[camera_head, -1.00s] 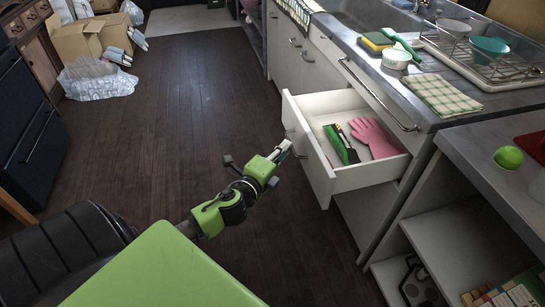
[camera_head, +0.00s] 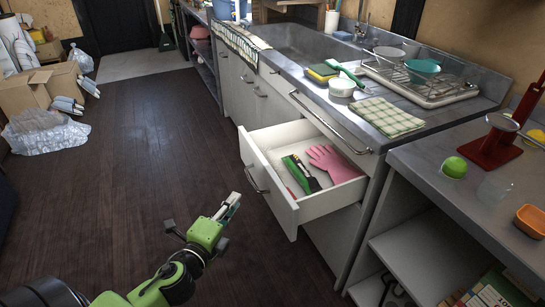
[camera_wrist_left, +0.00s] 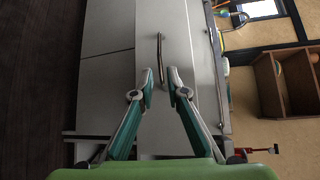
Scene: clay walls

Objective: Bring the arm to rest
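My left gripper (camera_head: 231,205) is low in the middle of the head view, in front of the open drawer (camera_head: 272,199) and apart from its handle (camera_head: 256,181). In the left wrist view the two fingers of my left gripper (camera_wrist_left: 160,77) have a gap between their tips and hold nothing. A metal bar handle (camera_wrist_left: 159,48) on a pale front shows beyond the tips. My right gripper is not in view.
The drawer holds a pink glove (camera_head: 333,164) and a green and black packet (camera_head: 301,174). The counter (camera_head: 337,108) carries a dish rack (camera_head: 425,88) and a checked cloth (camera_head: 388,116). Boxes (camera_head: 38,90) stand at the far left. The dark floor (camera_head: 150,150) between is clear.

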